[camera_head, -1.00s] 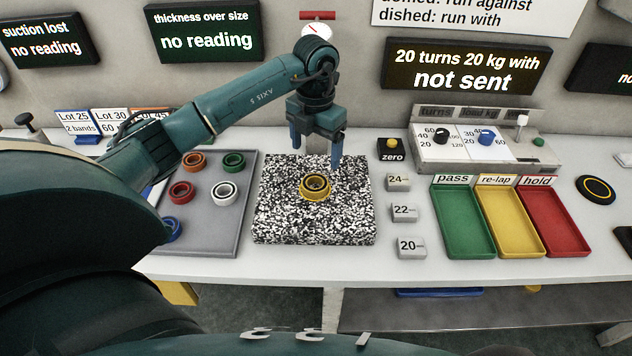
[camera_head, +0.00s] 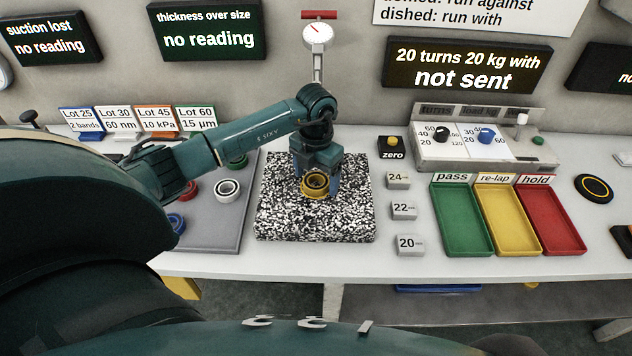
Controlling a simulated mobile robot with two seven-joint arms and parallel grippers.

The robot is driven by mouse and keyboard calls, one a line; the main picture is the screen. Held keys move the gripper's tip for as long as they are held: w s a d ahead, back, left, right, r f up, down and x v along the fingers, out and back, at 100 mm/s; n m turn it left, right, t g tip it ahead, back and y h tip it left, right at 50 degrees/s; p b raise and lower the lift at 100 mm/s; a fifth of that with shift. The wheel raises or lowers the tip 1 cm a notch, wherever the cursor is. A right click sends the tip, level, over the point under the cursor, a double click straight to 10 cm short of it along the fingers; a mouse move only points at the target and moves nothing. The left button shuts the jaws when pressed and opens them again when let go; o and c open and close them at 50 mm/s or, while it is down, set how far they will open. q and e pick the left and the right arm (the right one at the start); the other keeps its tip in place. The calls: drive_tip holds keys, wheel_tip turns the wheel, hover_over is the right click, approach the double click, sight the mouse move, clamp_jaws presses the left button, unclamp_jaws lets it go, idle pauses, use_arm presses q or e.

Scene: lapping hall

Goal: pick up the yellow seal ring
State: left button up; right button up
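The yellow seal ring (camera_head: 316,193) lies on the speckled black-and-white block (camera_head: 285,222), with a dark inside. My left gripper (camera_head: 317,184) is low over the block, right at the ring and just behind it in the picture. One blue finger shows close at the ring's right side; the other is mostly hidden. The fingers look spread, about as wide apart as the ring, and I see no clear grip. My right gripper is not in view.
A grey tray (camera_head: 221,228) at left holds white, green, red and blue rings, partly behind my arm. Weights marked 24, 22 and 20 stand right of the block. Green (camera_head: 461,249), yellow (camera_head: 512,247) and red (camera_head: 552,247) trays lie farther right. A dial gauge (camera_head: 318,36) stands behind my gripper.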

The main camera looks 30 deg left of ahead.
use_arm(q)
drive_tip(key=c, duration=1)
drive_tip(key=shift+r, duration=0.1)
